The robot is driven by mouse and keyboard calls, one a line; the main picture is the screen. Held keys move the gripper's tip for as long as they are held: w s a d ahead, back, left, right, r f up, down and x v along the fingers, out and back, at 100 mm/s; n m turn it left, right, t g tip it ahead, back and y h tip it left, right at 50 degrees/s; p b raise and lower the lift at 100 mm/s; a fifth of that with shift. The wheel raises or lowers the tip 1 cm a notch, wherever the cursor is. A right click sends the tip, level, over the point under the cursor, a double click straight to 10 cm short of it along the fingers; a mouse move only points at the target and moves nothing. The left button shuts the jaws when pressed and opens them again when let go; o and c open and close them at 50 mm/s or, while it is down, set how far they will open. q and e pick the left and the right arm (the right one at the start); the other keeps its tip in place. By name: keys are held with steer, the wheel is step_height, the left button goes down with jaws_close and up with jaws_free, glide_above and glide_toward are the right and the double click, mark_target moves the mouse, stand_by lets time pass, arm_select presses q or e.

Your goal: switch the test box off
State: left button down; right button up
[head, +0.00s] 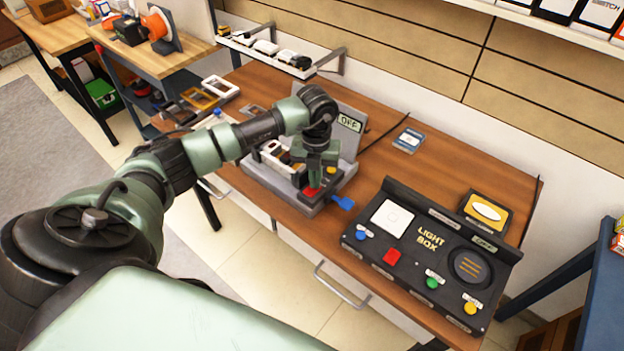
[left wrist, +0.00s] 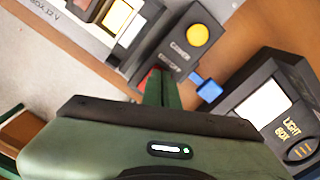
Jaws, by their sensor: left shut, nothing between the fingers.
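The grey test box (head: 342,178) stands on the wooden workbench, with an upright back panel whose small display (head: 349,122) reads OFF. A red button (head: 312,192) is at its front, a yellow button (head: 331,170) lies behind it, and a blue lever or tab (head: 343,203) sticks out at the right. The yellow button (left wrist: 197,35) and blue part (left wrist: 207,88) also show in the left wrist view. My left gripper (head: 314,183) is shut, empty and pointing down at the red button. Its fingertips cover part of the button; I cannot tell whether they touch. My right gripper is out of view.
A black light box (head: 415,270) with blue, red, green and yellow buttons stands just right of the test box. A small wall rack (head: 270,52) is at the back left.

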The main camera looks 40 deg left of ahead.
arm_select(q)
steer(key=shift+r+p, duration=0.5)
steer(key=shift+r, duration=0.2)
steer(key=shift+r+p, duration=1.7)
steer(key=shift+r, duration=1)
steer(key=shift+f, duration=0.1)
